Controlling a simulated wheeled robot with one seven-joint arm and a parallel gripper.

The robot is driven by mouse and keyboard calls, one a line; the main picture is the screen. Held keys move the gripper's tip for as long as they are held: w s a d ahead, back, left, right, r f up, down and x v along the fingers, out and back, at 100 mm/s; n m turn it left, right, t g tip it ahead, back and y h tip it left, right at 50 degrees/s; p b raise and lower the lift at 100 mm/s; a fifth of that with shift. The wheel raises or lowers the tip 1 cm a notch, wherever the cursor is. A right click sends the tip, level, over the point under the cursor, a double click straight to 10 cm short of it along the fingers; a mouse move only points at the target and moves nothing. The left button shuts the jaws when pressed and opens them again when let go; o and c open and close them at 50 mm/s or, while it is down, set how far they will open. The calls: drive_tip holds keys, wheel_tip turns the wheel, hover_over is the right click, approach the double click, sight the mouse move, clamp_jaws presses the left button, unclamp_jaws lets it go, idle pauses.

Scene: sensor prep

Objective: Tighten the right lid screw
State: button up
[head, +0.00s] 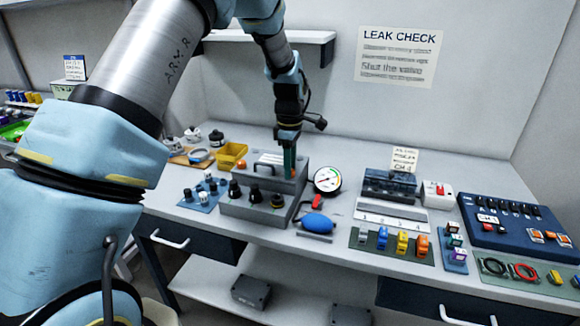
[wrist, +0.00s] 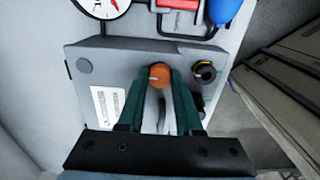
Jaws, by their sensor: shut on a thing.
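The right lid screw is an orange knob (wrist: 160,73) with a pale line on top, on the lid of the grey box (head: 302,180). My gripper (wrist: 160,82) has its green fingers on both sides of this screw and is shut on it. In the head view my gripper (head: 289,172) reaches straight down to the lid's right end and hides this screw. The left lid screw, also orange (head: 242,165), stands at the lid's left end.
A round gauge (head: 327,180), a red valve lever (head: 317,203) and a blue bulb (head: 318,222) stand right of the box. Black knobs (head: 255,194) line its front. A yellow bin (head: 231,155) is behind left. A dark switch panel (head: 505,222) is far right.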

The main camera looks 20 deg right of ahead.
clamp_jaws()
